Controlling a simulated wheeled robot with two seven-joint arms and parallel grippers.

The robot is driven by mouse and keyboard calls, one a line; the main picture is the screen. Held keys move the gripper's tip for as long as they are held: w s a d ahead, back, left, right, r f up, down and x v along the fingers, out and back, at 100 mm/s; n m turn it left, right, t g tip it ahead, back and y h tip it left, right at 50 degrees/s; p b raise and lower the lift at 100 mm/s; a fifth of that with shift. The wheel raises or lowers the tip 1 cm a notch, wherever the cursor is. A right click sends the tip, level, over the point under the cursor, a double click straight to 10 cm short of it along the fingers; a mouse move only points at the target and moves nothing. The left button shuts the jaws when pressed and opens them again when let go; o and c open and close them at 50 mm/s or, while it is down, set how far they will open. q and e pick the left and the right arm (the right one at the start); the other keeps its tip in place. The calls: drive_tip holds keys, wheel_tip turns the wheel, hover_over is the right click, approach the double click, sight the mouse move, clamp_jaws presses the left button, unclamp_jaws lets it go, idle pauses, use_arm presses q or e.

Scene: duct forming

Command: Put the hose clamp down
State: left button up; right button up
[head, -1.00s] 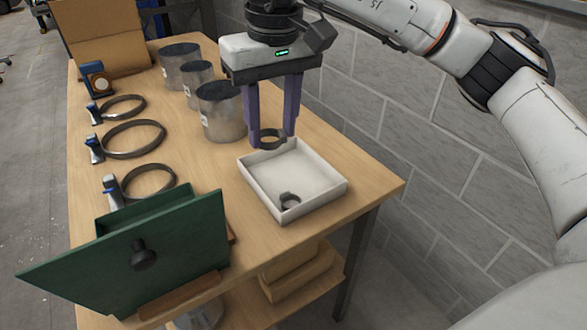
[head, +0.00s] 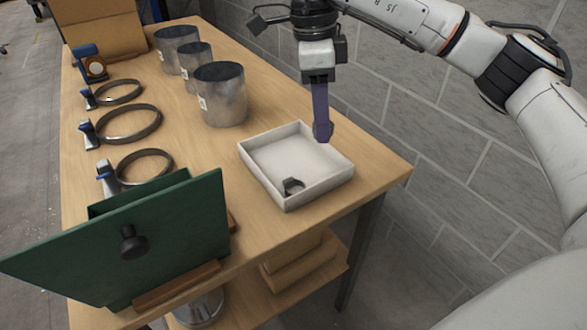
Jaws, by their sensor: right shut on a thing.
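My right gripper (head: 322,132) hangs over the right rim of the white tray (head: 318,187), seen edge-on so that one purple finger hides the other. It is shut on the hose clamp, a small dark ring seen between the fingers earlier; the fingers hide it now. My left gripper is not in view.
Several metal duct cylinders (head: 220,95) stand behind the tray. Large dark ring clamps (head: 130,123) lie along the table's left side. A green panel with a black knob (head: 125,245) stands at the front left. A block wall (head: 440,150) is at the right.

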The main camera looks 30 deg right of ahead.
sight(325, 176)
drive_tip(key=m, duration=0.1)
drive_tip(key=d+f+m, duration=0.1)
drive_tip(key=m, duration=0.1)
drive_tip(key=shift+s+d+f+m, duration=0.1)
drive_tip(key=shift+d+f+m, duration=0.1)
drive_tip(key=shift+m, duration=0.3)
wheel_tip(325, 176, down, 10)
drive_tip(key=shift+r, duration=0.15)
drive_tip(key=shift+b, duration=0.35)
drive_tip(key=o, duration=0.7)
drive_tip(key=shift+o, duration=0.2)
